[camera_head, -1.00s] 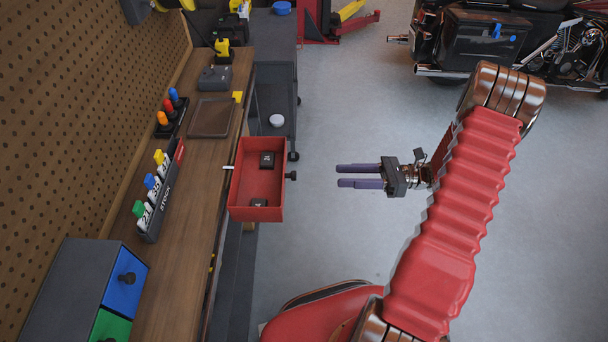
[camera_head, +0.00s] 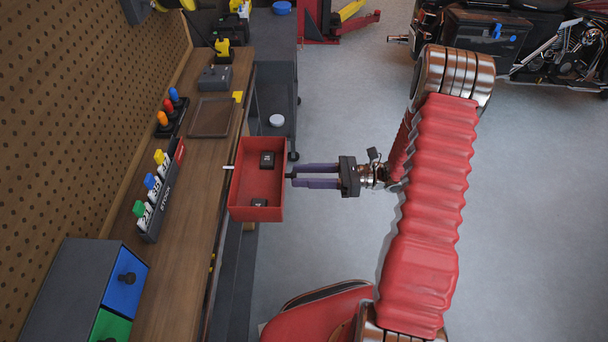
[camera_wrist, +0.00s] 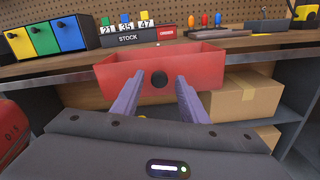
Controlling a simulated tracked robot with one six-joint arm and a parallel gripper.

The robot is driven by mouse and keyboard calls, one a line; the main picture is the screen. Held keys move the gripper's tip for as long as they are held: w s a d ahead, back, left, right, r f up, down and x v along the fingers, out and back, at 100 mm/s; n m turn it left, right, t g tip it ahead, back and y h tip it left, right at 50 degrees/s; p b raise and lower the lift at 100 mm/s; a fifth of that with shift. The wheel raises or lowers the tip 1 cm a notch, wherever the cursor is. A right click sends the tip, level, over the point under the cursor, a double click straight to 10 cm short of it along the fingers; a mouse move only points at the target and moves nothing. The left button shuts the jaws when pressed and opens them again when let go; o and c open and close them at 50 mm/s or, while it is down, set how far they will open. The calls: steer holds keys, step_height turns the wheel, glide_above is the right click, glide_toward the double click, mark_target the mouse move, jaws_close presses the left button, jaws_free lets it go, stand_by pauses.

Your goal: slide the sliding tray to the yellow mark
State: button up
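The sliding tray looks to be the red open tray (camera_head: 257,199) that juts out from the front edge of the bench; its front also shows in the wrist view (camera_wrist: 205,72). The yellow mark (camera_head: 238,96) is on the bench edge, farther up the picture than the tray. My gripper (camera_head: 296,175) is open, its purple fingers pointing at the tray front. In the wrist view the fingertips flank the knob with gaps; whether they reach past it is unclear.
A white marker (camera_head: 228,167) sits at the tray's bench side. A flat brown tray (camera_head: 210,117) lies on the bench near the yellow mark. A dark cart (camera_head: 271,80) stands beyond the bench. Cardboard boxes (camera_wrist: 243,97) fill the shelf below.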

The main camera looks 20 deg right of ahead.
steer(key=shift+c, duration=0.6)
jaws_close()
